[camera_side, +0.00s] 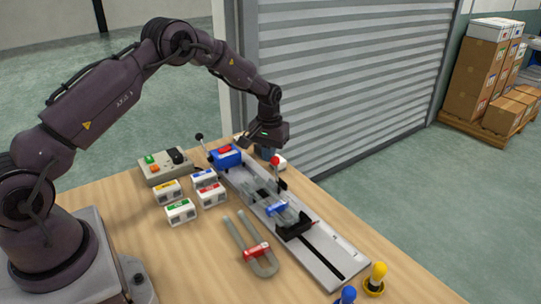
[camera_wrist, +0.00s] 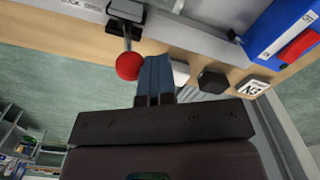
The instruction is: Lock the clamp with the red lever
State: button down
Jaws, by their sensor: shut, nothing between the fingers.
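The red lever is a thin rod with a red ball knob (camera_side: 275,160), standing close to upright on its clamp at the right edge of the long grey rail (camera_side: 325,262). In the wrist view the red ball (camera_wrist: 129,66) is just left of my fingertips, and its rod runs to a dark clamp base (camera_wrist: 125,12). My gripper (camera_side: 265,153) hangs next to the ball, fingers pointing down. Its blue fingers (camera_wrist: 156,66) are together and empty. Whether they touch the ball I cannot tell. Glass tubes (camera_side: 265,200) lie along the rail beside the lever.
A blue block with a red top (camera_side: 226,157) and a black-knobbed lever (camera_side: 199,137) stand at the rail's far end. A yellow-knobbed piece (camera_side: 376,275) is at the front.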

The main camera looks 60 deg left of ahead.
aim_at(276, 157)
jog(key=shift+d+f, duration=0.1)
jog(key=shift+d, duration=0.2)
jog(key=shift+d+r, duration=0.25)
jog(key=shift+d, duration=0.45)
jog(key=shift+d, duration=0.1)
jog(key=shift+d, duration=0.45)
jog(key=shift+f, duration=0.1)
jog(key=shift+a, duration=0.6)
jog(key=shift+r, duration=4.05)
